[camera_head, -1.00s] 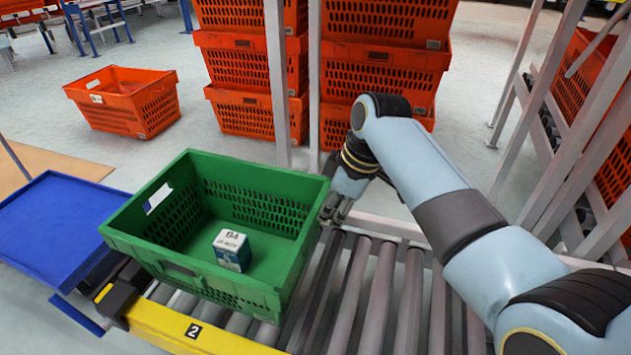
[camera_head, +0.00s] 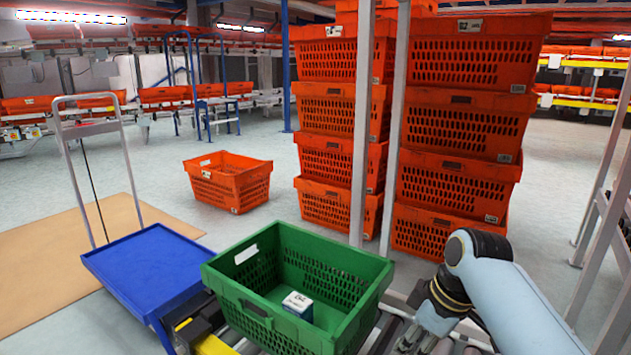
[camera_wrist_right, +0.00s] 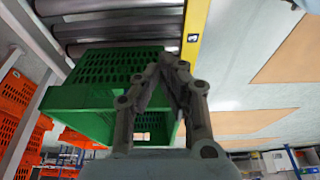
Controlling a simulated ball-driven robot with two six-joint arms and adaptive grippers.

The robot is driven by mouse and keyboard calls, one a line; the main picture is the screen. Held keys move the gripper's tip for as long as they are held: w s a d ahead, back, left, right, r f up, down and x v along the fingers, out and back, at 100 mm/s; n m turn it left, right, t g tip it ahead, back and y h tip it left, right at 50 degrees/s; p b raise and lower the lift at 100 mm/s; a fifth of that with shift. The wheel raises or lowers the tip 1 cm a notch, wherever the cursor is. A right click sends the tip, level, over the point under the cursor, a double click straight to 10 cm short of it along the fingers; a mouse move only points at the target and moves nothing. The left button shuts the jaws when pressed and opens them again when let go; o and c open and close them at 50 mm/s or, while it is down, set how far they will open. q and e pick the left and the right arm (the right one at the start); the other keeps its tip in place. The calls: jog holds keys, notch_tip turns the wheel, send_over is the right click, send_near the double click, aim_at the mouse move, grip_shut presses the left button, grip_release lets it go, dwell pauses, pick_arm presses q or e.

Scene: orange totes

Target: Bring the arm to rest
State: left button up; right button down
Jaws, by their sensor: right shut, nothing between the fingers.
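My right arm comes in from the right in the head view. Its gripper (camera_head: 408,338) is low beside the right side of the green crate (camera_head: 227,283), partly cut off by the bottom edge. The right wrist view shows its fingers (camera_wrist_right: 168,62) closed together with nothing between them, in front of the green crate (camera_wrist_right: 85,98). I cannot tell whether they touch the crate. A small white and blue box (camera_head: 298,304) sits inside the crate. My left gripper is not in view.
The crate stands on a roller conveyor with a yellow edge (camera_head: 215,346). A blue cart (camera_head: 150,262) is at its left. Orange totes (camera_head: 460,128) are stacked behind, with grey posts (camera_head: 361,130) in front. A lone orange tote (camera_head: 228,182) lies on open floor.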

jog(key=s+d+f+m+h+p, duration=0.1)
jog(key=s+f, duration=0.7)
jog(key=s, duration=0.9)
jog(key=s+d+f+m+g+h+p, duration=0.1)
jog(key=s+d+f+m+p, duration=0.3)
jog(key=s, duration=1.3)
jog(key=s+d+f+m+h+p, duration=0.1)
jog(key=s+d+f+m+p, duration=0.2)
jog(key=s+d+f, duration=0.6)
jog(key=s+f+m, duration=0.2)
jog(key=s+f, duration=0.2)
jog(key=s, duration=0.5)
jog(key=shift+d+f+m+h, duration=0.15)
jog(key=shift+d+m+h, duration=0.05)
jog(key=shift+m+h, duration=0.1)
jog(key=shift+s, duration=0.1)
